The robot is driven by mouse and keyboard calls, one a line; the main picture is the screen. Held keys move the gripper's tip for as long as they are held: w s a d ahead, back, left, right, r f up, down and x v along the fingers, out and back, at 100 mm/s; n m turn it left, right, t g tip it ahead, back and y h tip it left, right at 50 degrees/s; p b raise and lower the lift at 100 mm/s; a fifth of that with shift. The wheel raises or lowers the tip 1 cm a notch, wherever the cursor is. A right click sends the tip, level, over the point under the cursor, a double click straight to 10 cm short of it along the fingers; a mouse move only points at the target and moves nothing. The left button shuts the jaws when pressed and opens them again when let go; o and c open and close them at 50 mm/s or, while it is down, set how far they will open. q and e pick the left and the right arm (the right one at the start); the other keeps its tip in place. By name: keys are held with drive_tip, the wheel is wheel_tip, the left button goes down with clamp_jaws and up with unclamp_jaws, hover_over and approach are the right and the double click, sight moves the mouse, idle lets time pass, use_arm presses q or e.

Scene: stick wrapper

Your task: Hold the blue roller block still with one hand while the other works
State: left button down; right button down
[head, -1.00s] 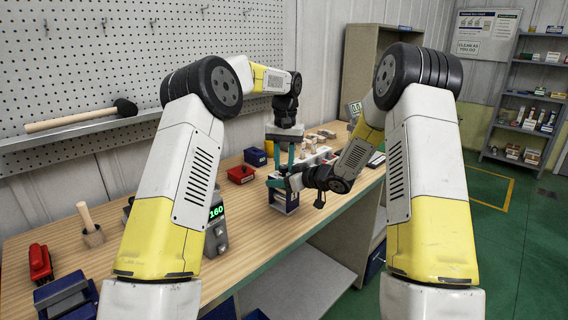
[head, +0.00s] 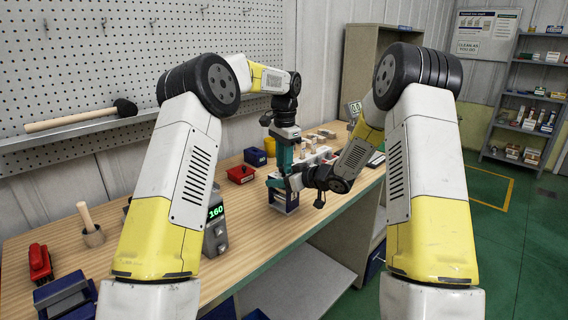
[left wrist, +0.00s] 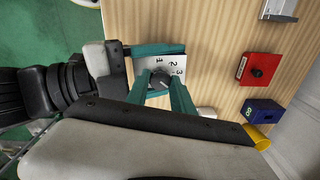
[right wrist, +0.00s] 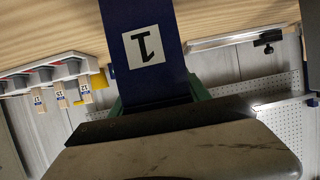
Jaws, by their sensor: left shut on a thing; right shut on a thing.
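The blue roller block (head: 291,205) stands upright on the wooden bench near its front edge. My right gripper (head: 281,183) is shut on its upper part from the side. In the right wrist view the blue face (right wrist: 150,85) with a white "1" label sits between the teal fingers. My left gripper (head: 284,166) reaches down from above. In the left wrist view its teal fingers (left wrist: 162,82) are closed on a dark round knob (left wrist: 160,77) on the block's white top plate (left wrist: 172,63), marked 1, 2, 3.
A meter reading 160 (head: 216,235) and a wooden peg in a holder (head: 88,224) are further left.

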use_arm(q)
drive_tip(key=shift+a+m, duration=0.1)
drive_tip(key=shift+m, duration=0.3)
drive_tip(key=c, duration=1.1)
unclamp_jaws()
